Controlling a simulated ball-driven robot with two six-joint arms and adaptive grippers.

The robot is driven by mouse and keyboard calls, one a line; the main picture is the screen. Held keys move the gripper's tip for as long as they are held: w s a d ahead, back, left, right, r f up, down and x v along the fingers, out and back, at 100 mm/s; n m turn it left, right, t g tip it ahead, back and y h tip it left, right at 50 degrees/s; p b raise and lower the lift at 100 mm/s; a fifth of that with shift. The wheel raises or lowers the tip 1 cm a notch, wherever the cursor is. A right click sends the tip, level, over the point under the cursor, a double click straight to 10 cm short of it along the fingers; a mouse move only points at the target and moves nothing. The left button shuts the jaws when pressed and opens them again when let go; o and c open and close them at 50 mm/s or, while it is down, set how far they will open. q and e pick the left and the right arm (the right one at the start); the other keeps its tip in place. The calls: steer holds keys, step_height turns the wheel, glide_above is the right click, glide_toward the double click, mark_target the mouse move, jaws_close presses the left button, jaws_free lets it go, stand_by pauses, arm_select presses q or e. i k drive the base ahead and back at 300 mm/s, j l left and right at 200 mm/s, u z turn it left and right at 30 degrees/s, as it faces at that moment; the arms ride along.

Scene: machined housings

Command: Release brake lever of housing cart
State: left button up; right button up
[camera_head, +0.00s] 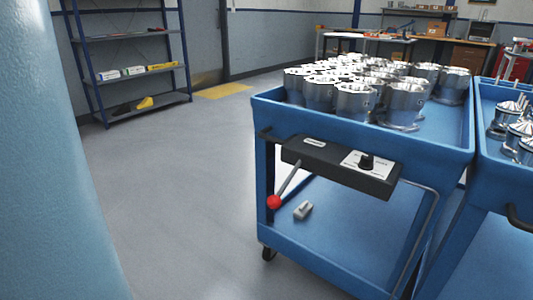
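The blue housing cart (264,138) stands right of centre, its upper tray filled with several shiny metal housings (354,101). A black box (340,166) with a white label and a dark knob (366,161) is fixed to its near side. The brake lever (286,184) is a thin grey rod with a red ball (274,202) at its end. It slants down and to the left from below the box. Neither of my grippers is in view, and nothing touches the lever.
A second blue cart (487,160) with metal parts stands close on the right. A small grey object (303,210) lies on the first cart's lower shelf. A large pale blue surface fills the left edge. The grey floor (180,180) between is clear. A blue shelf rack (128,70) stands behind.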

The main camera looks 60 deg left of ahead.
mark_target(274, 202)
steer(key=u, duration=1.75)
